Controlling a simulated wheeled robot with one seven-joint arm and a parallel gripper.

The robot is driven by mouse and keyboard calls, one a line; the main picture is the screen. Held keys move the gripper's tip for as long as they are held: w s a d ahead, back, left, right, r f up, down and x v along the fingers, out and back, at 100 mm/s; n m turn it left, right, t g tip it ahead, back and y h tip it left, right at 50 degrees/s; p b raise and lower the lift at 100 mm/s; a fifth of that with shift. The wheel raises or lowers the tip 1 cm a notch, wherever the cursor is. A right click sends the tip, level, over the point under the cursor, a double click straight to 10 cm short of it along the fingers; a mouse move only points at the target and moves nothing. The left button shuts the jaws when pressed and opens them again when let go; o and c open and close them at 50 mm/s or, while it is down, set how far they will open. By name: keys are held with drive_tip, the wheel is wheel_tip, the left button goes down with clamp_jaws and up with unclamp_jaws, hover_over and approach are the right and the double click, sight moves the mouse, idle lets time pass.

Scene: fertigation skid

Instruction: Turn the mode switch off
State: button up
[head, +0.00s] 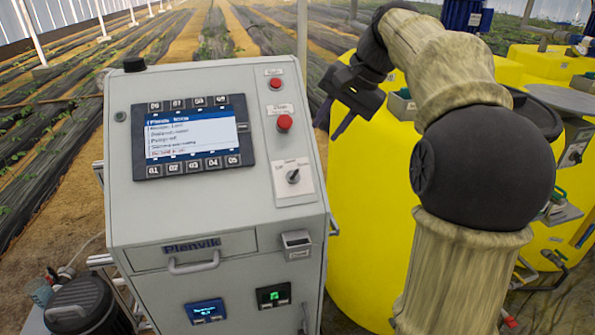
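Two red buttons (284,123) sit above the switch. A screen with keys (193,136) is to their left. A drawer handle (194,264) and a small metal holder (296,243) protrude from the cabinet front. Yellow tanks (368,215) stand close on the right.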

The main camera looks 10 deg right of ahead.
sight(296, 172)
drive_tip(key=x, duration=1.4)
drive_tip(key=shift+w+a+f, duration=0.1)
drive_tip(key=shift+w+f, duration=0.05)
drive_tip(key=shift+f, duration=0.1)
clamp_jaws()
